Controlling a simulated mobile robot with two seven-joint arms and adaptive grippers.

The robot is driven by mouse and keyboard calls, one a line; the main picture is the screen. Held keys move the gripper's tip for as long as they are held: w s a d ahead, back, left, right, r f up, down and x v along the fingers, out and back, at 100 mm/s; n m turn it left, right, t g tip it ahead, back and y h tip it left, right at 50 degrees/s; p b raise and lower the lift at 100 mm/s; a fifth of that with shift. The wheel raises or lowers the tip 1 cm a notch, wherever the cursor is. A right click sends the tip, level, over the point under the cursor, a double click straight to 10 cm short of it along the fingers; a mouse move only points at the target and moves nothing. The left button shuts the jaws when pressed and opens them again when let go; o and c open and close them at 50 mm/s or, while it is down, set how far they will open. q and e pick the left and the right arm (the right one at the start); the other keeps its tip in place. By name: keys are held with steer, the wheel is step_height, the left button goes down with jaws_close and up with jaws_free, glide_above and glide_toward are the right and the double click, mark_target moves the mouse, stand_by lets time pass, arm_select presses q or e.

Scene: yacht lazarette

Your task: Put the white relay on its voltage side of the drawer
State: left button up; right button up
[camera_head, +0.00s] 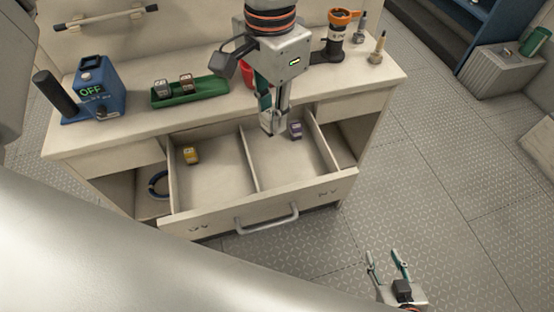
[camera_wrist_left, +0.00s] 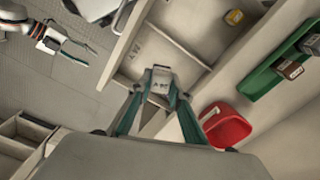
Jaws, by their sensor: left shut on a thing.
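My left gripper (camera_head: 270,122) points down over the right compartment of the open drawer (camera_head: 212,190). It is shut on the white relay (camera_wrist_left: 161,80), whose face carries small dark marking too blurred to read for sure. A purple relay (camera_head: 296,130) lies in the right compartment, just right of the gripper. A yellow relay (camera_head: 191,155) lies in the left compartment. A divider (camera_head: 248,158) separates the two. Each half of the drawer front has a dark label, hard to read. My right gripper (camera_head: 387,262) is open and empty above the floor.
On the counter stand a blue device (camera_head: 97,92) reading OFF, a green tray (camera_head: 205,93) with two relays, a red bin (camera_wrist_left: 225,126) and a dark tool with an orange top (camera_head: 338,35). A blue ring (camera_head: 157,185) is in the left cubby. Much of both compartments is clear.

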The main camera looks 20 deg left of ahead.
arm_select(q)
step_height(320, 180, down, 18)
steer(key=shift+r+b, duration=0.1)
steer(key=shift+b, duration=0.6)
steer(key=o, duration=0.7)
steer(key=shift+f, duration=0.2)
steer(key=shift+o, duration=1.2)
steer(key=shift+r, duration=0.1)
step_height(320, 180, up, 12)
steer(key=p, duration=0.1)
steer(key=shift+s, duration=0.1)
